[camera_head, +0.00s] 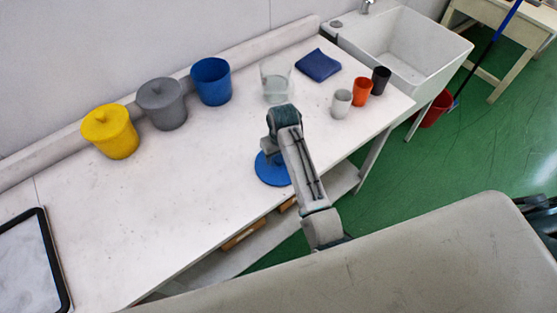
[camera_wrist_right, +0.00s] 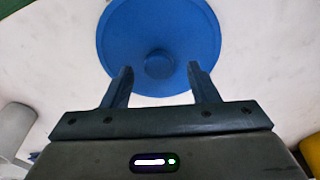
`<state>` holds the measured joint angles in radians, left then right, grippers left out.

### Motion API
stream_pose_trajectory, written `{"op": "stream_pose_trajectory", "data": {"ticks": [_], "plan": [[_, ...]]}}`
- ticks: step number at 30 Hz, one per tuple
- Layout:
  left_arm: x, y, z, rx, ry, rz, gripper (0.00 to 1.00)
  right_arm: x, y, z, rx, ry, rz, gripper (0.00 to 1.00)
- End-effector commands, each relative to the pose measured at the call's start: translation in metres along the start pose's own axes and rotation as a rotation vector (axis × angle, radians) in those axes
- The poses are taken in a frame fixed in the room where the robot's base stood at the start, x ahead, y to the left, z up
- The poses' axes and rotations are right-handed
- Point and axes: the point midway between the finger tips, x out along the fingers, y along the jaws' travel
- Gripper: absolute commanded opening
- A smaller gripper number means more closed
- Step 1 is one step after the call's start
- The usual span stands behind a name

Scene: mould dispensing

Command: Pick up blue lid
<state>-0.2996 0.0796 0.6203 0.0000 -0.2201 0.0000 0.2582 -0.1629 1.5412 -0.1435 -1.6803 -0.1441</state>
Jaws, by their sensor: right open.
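The blue lid (camera_head: 268,172) lies on the white table near its front edge, partly hidden by my right arm in the head view. In the right wrist view the blue lid (camera_wrist_right: 158,25) is a round disc with a small round knob (camera_wrist_right: 159,64) in its middle. My right gripper (camera_wrist_right: 160,70) is open, its two fingers on either side of the knob in that picture. I cannot tell how far above the lid the fingers are. In the head view the right gripper (camera_head: 269,155) is over the lid. My left gripper is not in view.
A yellow lidded pot (camera_head: 110,132), a grey lidded pot (camera_head: 162,103), an open blue pot (camera_head: 211,82) and a clear container (camera_head: 275,82) stand along the back. Small white (camera_head: 341,103), orange (camera_head: 362,91) and dark (camera_head: 381,79) cups stand right. The table's middle left is clear.

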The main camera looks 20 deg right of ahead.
Motion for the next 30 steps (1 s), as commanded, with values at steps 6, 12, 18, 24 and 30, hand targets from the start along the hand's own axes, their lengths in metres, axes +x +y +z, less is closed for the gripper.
{"op": "stream_pose_trajectory", "data": {"ticks": [6, 12, 18, 24, 30], "plan": [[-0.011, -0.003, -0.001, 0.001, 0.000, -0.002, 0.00, 0.022, 0.001, 0.000, 0.000, -0.001, 0.001, 0.54], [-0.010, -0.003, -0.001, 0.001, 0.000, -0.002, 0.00, 0.025, 0.001, 0.000, 0.000, 0.000, 0.001, 0.54], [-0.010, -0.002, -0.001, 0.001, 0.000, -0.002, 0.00, 0.025, 0.001, 0.000, 0.000, 0.000, 0.000, 0.24], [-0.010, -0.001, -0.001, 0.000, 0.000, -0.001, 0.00, 0.024, 0.000, 0.000, 0.000, 0.000, 0.000, 0.07], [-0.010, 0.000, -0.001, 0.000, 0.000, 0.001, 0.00, 0.023, 0.001, -0.001, 0.000, 0.001, 0.000, 0.07]]}}
